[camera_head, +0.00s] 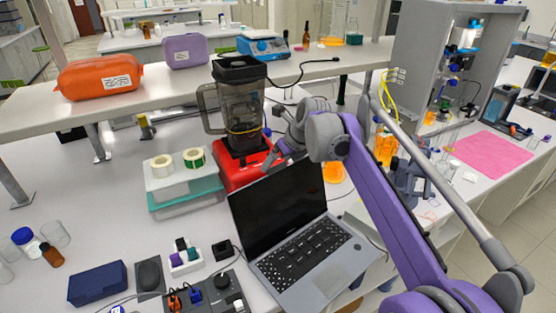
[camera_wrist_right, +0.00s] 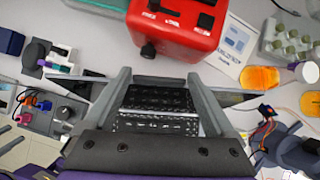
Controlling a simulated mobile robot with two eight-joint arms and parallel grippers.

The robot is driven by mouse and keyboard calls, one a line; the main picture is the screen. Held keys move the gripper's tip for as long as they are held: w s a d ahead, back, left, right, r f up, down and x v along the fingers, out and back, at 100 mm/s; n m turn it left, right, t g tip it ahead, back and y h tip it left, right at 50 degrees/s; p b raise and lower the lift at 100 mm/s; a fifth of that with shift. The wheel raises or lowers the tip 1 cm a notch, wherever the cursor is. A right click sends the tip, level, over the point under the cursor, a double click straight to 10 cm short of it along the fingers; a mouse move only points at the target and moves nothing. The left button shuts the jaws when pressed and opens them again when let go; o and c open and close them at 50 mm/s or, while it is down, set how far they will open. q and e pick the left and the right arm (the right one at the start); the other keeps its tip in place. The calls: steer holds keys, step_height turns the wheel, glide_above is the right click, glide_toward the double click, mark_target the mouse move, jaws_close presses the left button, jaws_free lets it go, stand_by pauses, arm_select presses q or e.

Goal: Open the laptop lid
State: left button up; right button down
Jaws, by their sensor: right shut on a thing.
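The grey laptop (camera_head: 328,273) rests on the white bench with its keyboard facing up. Its lid (camera_head: 268,212) is raised well up from the base, and the dark screen shows. My right gripper (camera_head: 279,160) is at the lid's upper edge and shut on the lid; its arm partly covers the fingertips. In the right wrist view my right gripper's fingers (camera_wrist_right: 158,78) reach across the lid, with the black keyboard (camera_wrist_right: 158,101) seen between them.
A blender on a red base (camera_head: 236,165) stands close behind the lid. Orange flasks (camera_head: 385,149) stand behind my right arm. A raised shelf (camera_head: 150,84) crosses the back.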

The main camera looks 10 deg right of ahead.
jaws_free()
steer(key=shift+d+r, duration=0.1)
steer(key=shift+s, duration=0.1)
steer(key=shift+r, duration=0.1)
steer(key=v, duration=1)
steer(key=shift+s+r, duration=0.15)
steer(key=shift+r, duration=0.1)
steer(key=shift+s+d, duration=0.1)
